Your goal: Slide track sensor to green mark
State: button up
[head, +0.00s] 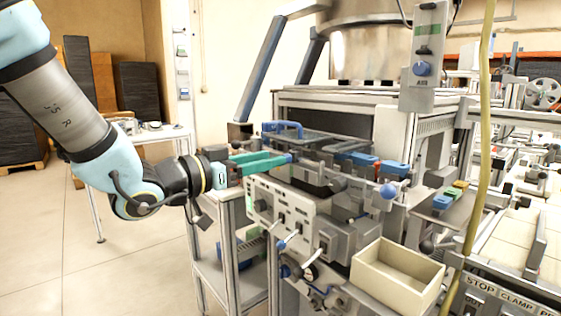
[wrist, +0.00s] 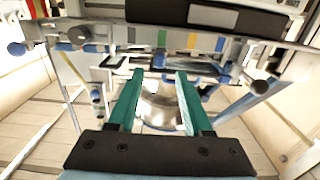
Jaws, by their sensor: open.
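My gripper (head: 288,159) reaches in from the left over the grey machine, its two teal fingers pointing right. In the wrist view my gripper (wrist: 160,75) is open, with nothing seen held between the fingers.
A cream open bin (head: 398,278) stands at the machine's front right. A yellow hose (head: 482,120) hangs to the right of the machine. A knobbed grey panel (head: 285,215) lies below my gripper. Open floor (head: 90,250) is at the left.

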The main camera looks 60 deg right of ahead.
jog(key=v, duration=0.5)
jog(key=shift+w+a+b, duration=0.1)
jog(key=shift+a+b, duration=0.1)
jog(key=shift+b, duration=0.1)
jog(key=w+a+f+n+t+y, duration=0.1)
jog(key=w+a+f+n+t, duration=0.25)
jog(key=w, duration=0.45)
jog(key=w+a+f+n+t+y, duration=0.2)
jog(key=w+t, duration=0.3)
jog(key=w, duration=0.2)
jog(key=w+a+f+n+t+y, duration=0.2)
jog(key=w+a+f+n+y, duration=0.15)
jog(key=w+a, duration=0.35)
jog(key=w+a+f+n+t+y, duration=0.35)
jog(key=w+a, duration=0.25)
jog(key=a, duration=0.4)
jog(key=s+a+f+n+g+y+p, duration=0.1)
jog(key=a+f+n+g+y, duration=0.15)
jog(key=a, duration=0.65)
jog(key=s+a+f+n+g+y+p, duration=0.1)
jog(key=s+a+f+n+y, duration=0.2)
jog(key=a, duration=0.7)
jog(key=s+a+n+g+y, duration=0.1)
jog(key=s+a+n+g, duration=0.1)
jog(key=s+a+g, duration=0.1)
jog(key=s+a, duration=0.1)
jog(key=a, duration=0.1)
jog(key=shift+s+a+f, duration=0.3)
jog(key=shift+s+f, duration=0.05)
jog(key=shift+f, duration=0.05)
